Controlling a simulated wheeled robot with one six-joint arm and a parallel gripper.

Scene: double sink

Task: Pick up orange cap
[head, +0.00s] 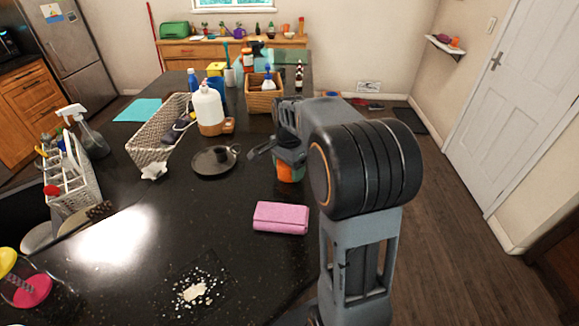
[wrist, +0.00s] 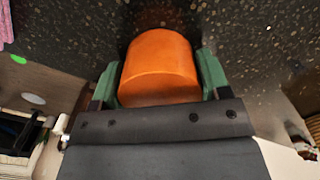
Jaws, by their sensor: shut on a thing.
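The orange cap (wrist: 158,62) fills the middle of the wrist view, between the green fingers of my gripper (wrist: 158,85). The fingers touch it on its left and right sides. In the head view a part of the orange cap (head: 289,173) shows below my gripper (head: 285,160), just beyond the pink pouch. My arm hides much of that area. I cannot tell whether the cap touches the counter.
The pink pouch (head: 281,217) lies on the dark counter in front of the cap. A black candle holder (head: 215,161) stands to the left. A wicker basket (head: 160,133), a white bottle (head: 207,105) and a smaller basket (head: 264,97) stand farther back.

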